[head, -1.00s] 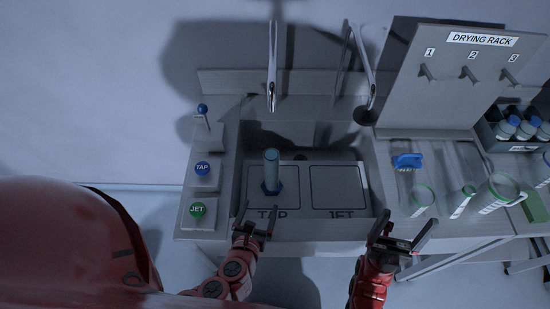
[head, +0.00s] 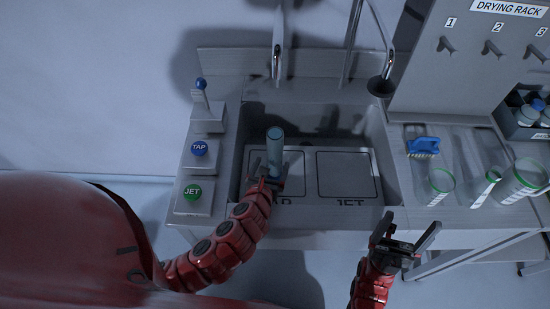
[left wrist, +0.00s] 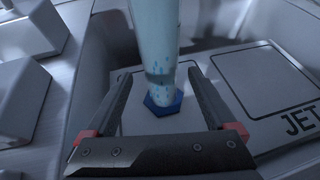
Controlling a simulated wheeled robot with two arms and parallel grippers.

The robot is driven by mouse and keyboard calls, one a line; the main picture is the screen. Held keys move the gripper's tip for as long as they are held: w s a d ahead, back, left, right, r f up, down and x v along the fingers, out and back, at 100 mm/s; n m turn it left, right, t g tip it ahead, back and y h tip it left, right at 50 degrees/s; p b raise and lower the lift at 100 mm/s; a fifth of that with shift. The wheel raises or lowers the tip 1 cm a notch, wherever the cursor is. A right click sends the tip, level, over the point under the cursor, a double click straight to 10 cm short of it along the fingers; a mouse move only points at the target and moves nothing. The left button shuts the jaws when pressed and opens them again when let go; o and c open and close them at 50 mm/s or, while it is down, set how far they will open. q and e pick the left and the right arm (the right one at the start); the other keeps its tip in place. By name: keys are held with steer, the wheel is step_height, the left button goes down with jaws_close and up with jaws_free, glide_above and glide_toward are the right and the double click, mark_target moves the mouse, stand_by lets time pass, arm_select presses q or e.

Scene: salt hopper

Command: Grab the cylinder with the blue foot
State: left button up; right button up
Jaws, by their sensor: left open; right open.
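The cylinder with the blue foot (head: 274,152) stands upright in the sink on the TAP plate. Its blue hexagonal foot shows in the left wrist view (left wrist: 164,101), with wet drops on the clear tube above it. My left gripper (head: 270,180) is in the sink, at the near side of the cylinder. In the left wrist view the open fingers of my left gripper (left wrist: 158,95) point toward the cylinder, one on each side of its lower part. My right gripper (head: 408,232) is open and empty in front of the counter edge.
The sink (head: 318,212) has a JET plate (head: 346,175) on the right. A tap spout (head: 277,60) hangs behind the cylinder. TAP (head: 199,148) and JET (head: 192,192) buttons are on the left.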

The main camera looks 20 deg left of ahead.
mark_target(273, 162)
arm_select(q)
steer(key=shift+p+x, duration=0.65)
steer(key=shift+x, duration=1.7)
steer(key=shift+d, duration=0.1)
steer(key=shift+r, duration=0.1)
jaws_close()
